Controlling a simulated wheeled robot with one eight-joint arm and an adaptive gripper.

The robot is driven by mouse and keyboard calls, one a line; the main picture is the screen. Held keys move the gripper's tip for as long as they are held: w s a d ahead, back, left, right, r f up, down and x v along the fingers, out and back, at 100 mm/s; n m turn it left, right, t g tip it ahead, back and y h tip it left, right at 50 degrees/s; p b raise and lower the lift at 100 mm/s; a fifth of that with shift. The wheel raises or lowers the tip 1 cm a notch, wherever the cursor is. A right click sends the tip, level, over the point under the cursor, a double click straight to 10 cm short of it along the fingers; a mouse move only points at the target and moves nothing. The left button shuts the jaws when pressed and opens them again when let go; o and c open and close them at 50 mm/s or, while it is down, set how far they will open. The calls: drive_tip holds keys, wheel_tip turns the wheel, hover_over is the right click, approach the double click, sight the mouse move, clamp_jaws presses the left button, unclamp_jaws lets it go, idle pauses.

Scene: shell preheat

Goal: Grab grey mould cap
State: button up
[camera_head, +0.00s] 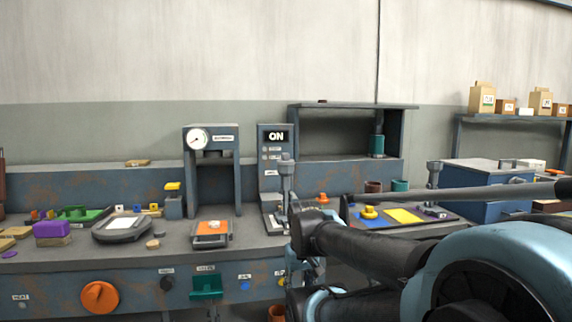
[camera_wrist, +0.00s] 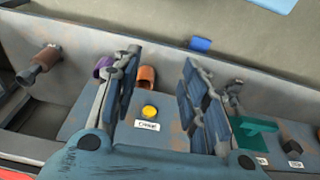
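My gripper (camera_wrist: 160,68) is open in the wrist view, its two jointed fingers wide apart with nothing held between them. It faces the bench front, where a yellow button (camera_wrist: 150,111) above a white label shows between the fingers. In the head view my dark arm reaches in from the right to the bench front, and the fingers are hard to make out. A small grey piece (camera_head: 434,211), possibly the grey mould cap, sits on the purple patch of a tray (camera_head: 351,217) at the bench's right. It is too small to be sure. I cannot make out such a piece in the wrist view.
A gauge press (camera_head: 190,165) and a column with an ON display (camera_head: 272,143) stand on the bench. A yellow knobbed piece (camera_head: 369,212) sits on the tray's blue patch. A green handle (camera_head: 206,285) juts from the bench front. A blue box (camera_head: 480,190) stands right.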

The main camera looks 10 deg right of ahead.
sight(286, 155)
drive_tip(key=shift+o, duration=0.2)
